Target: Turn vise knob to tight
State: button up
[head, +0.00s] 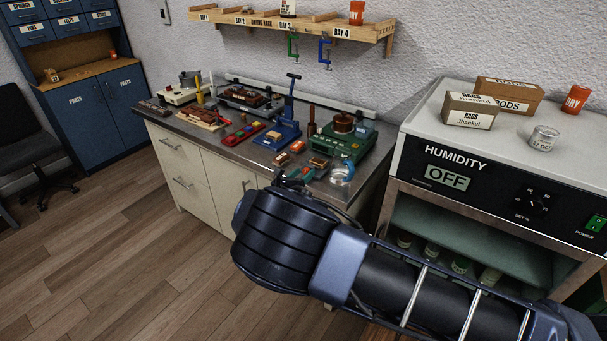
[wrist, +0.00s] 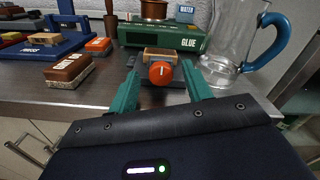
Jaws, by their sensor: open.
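The vise knob (wrist: 161,73) is a round orange-red knob with a short white mark pointing up. It sits on the front of a small dark vise (wrist: 176,84) near the bench's front edge. A tan wooden piece (wrist: 160,54) shows just above and behind the knob. My gripper (wrist: 159,80) is open, with one green finger to the left of the knob and one to the right. Gaps show between the fingers and the knob, so it is not held. In the head view my arm hides most of the gripper, and the knob's mark cannot be read there.
A clear glass jug (wrist: 228,48) with a blue handle stands close right of the fingers. A green glue box (wrist: 180,38) is behind the vise. A brown brush-like block (wrist: 69,70) and a blue press (wrist: 45,38) are to the left. The humidity cabinet (head: 450,170) stands right of the bench.

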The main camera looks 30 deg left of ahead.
jog(key=shift+w, duration=0.5)
jog(key=c, duration=1)
jog(key=shift+o, duration=0.2)
